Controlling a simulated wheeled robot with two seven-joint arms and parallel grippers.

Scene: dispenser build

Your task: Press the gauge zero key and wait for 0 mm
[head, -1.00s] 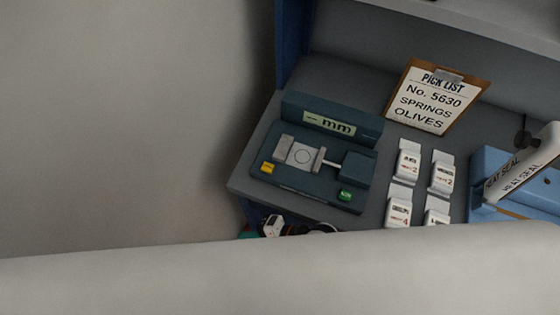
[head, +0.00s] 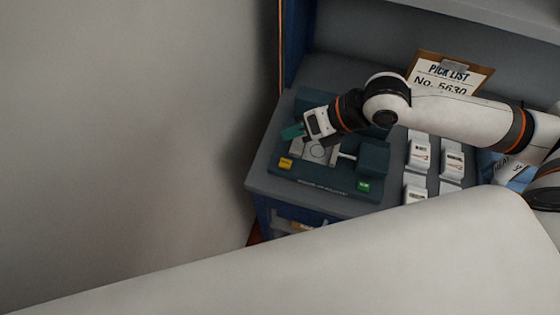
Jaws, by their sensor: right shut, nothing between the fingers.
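The dark teal gauge (head: 316,188) sits on the grey bench, with a yellow key (head: 286,164) at its front left and a green key (head: 364,186) at its front right. Their lettering is too small to read. Pale jaw blocks and a round mark lie in its middle. The gauge's display is hidden behind my right gripper and arm, so no reading shows. My left gripper is not in view.
A pick list clipboard (head: 450,75) leans at the back, partly covered by my right arm. Several white labelled bins (head: 419,153) stand right of the gauge. The blue heat sealer (head: 490,162) at the right is mostly hidden. A blue upright stands at the back left.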

